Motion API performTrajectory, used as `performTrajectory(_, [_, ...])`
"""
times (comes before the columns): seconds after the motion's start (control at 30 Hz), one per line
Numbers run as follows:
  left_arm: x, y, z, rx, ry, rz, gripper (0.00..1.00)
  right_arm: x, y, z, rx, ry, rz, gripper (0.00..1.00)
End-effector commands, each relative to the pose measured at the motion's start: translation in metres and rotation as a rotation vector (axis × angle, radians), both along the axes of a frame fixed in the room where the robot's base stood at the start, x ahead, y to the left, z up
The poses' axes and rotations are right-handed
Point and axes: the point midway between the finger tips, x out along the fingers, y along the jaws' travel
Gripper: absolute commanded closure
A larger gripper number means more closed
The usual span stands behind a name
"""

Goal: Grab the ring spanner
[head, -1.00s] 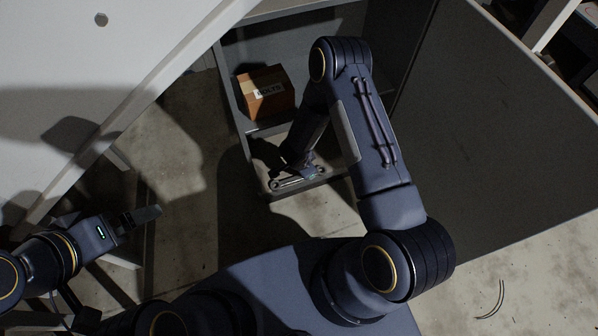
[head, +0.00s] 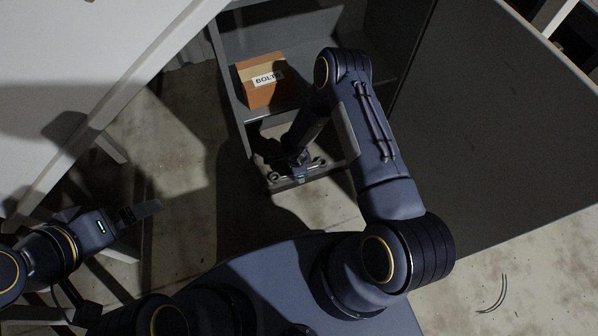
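The ring spanner (head: 273,176) lies in the low compartment of the grey cabinet, close to its front edge. One ring end shows left of my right gripper and what looks like the other end shows to its right. My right gripper (head: 300,174) reaches down over the middle of the spanner; its wrist hides that part. The fingertips are too small and dark to show whether they are open or closed on it. My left gripper (head: 140,212) is at the left, away from the cabinet and empty; the gap between its fingers is not clear.
A cardboard box labelled bolts (head: 266,92) stands on the shelf above the spanner. The cabinet's side wall (head: 234,95) is left of my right forearm, and a large dark panel (head: 480,130) is at the right. A white table (head: 90,70) fills the upper left.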

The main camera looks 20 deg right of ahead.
Motion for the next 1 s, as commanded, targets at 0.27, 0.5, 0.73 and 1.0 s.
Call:
performTrajectory(0.27, [0.0001, 0.0001, 0.0010, 0.000, 0.000, 0.000, 0.00, 0.0003, -0.0002, 0.0010, 0.000, -0.001, 0.000, 0.48])
performTrajectory(0.5, [0.0001, 0.0001, 0.0010, 0.000, 0.000, 0.000, 0.00, 0.0002, -0.0001, 0.0011, 0.000, -0.001, 0.000, 0.80])
performTrajectory(0.73, [0.0001, 0.0001, 0.0009, 0.000, 0.000, 0.000, 0.00, 0.0000, -0.0001, 0.0008, 0.000, 0.000, -0.001, 0.93])
performTrajectory(1.0, [0.0000, 0.0000, 0.0016, 0.000, 0.000, 0.000, 0.00, -0.0002, -0.0006, 0.0016, 0.000, 0.000, -0.001, 0.93])
